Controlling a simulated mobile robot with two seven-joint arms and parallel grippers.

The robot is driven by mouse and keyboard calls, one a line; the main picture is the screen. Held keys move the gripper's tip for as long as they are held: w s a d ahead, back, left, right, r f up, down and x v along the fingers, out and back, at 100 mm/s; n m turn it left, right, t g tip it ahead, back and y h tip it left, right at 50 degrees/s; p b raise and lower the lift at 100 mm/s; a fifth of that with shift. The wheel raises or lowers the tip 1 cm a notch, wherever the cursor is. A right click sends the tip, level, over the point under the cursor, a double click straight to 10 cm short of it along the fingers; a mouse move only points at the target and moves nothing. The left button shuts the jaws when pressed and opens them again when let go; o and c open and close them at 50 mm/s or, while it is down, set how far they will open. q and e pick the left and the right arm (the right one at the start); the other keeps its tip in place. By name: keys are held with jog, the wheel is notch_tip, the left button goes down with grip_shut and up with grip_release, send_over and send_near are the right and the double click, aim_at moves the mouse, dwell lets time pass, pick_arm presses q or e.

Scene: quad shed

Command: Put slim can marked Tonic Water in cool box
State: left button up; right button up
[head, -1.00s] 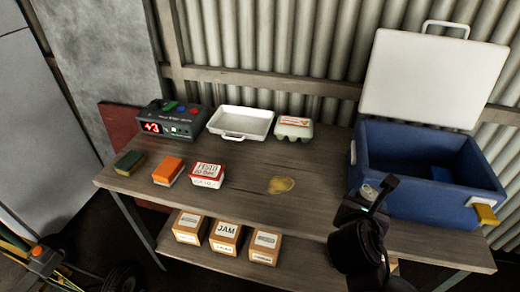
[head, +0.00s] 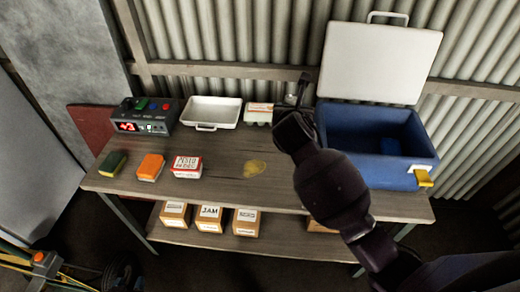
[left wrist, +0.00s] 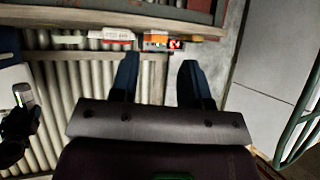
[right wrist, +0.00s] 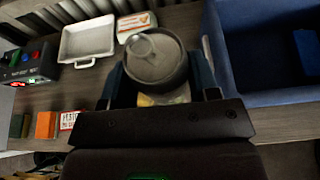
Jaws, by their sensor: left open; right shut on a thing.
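My right gripper (head: 302,92), whose arm comes in from the lower right in the head view, is raised over the table's back edge, left of the cool box. In the right wrist view it is shut on a can (right wrist: 155,62) with a grey top; its label is not readable. The can also shows at the left edge of the left wrist view (left wrist: 24,94). The blue cool box (head: 345,172) stands on the right of the table, white lid up and open. My left gripper (left wrist: 158,82) is open and empty; I cannot find it in the head view.
The wooden table (head: 225,195) holds a display box (head: 145,116), a white tray (head: 210,112), an egg carton (head: 259,113), a green sponge (head: 113,164), an orange block (head: 150,167) and a red-white box (head: 187,167). Cartons (head: 210,219) sit on the lower shelf.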

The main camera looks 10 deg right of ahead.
pick_arm(q)
jog(key=b+x, duration=0.2)
jog(key=b, duration=0.1)
jog(key=shift+s+d, duration=0.1)
pick_arm(e)
notch_tip(320, 180, down, 20)
jog(key=shift+r, duration=0.15)
jog(key=o, duration=1.1)
jog(key=shift+c, duration=0.2)
pick_arm(q)
jog(key=shift+s, duration=0.1)
